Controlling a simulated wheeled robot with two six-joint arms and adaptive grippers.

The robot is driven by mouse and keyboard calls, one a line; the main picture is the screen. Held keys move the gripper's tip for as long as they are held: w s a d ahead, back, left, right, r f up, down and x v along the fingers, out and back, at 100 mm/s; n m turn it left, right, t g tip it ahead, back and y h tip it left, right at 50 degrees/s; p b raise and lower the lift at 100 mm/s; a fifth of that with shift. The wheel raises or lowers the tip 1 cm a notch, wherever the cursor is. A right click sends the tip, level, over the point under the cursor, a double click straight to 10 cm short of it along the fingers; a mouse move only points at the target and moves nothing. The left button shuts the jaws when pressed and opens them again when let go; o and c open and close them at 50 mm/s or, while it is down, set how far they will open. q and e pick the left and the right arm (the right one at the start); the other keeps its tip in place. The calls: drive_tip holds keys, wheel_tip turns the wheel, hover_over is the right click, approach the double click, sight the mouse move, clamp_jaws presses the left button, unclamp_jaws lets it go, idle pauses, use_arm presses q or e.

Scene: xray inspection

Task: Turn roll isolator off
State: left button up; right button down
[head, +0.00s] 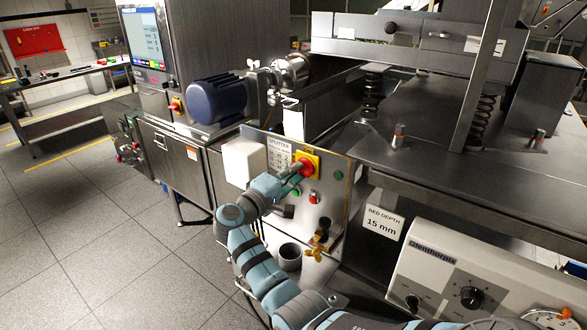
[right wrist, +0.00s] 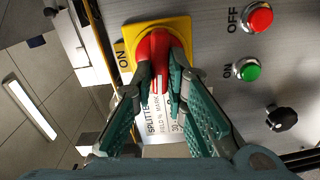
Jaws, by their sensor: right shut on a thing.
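A red rotary isolator handle (head: 307,167) sits on a yellow plate (head: 313,159) on a steel control panel (head: 333,180) marked SPLITTER. In the right wrist view the red handle (right wrist: 155,46) lies between the fingers, on its yellow plate (right wrist: 129,36) with ON printed beside it. My right gripper (head: 295,174) is shut on the red handle; its fingers (right wrist: 160,85) flank the handle's lower end. The fingers hide part of the handle and plate. I see no label reading roll isolator. My left gripper is out of view.
A red button (right wrist: 260,17) marked OFF, a green button (right wrist: 248,70) marked ON and a black knob (right wrist: 282,118) are close by. A white box (head: 243,162) is left of the handle. Another red-and-yellow switch (head: 176,104) is on the machine behind. A brass valve (head: 317,248) stands below.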

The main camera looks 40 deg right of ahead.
drive_tip(key=shift+n+p, duration=0.3)
drive_tip(key=shift+n, duration=0.6)
drive_tip(key=shift+f, duration=0.1)
drive_tip(key=c, duration=1.6)
unclamp_jaws()
drive_tip(key=v, duration=0.7)
drive_tip(key=shift+a, duration=0.25)
drive_tip(key=shift+s+d, duration=0.1)
drive_tip(key=shift+d, duration=0.05)
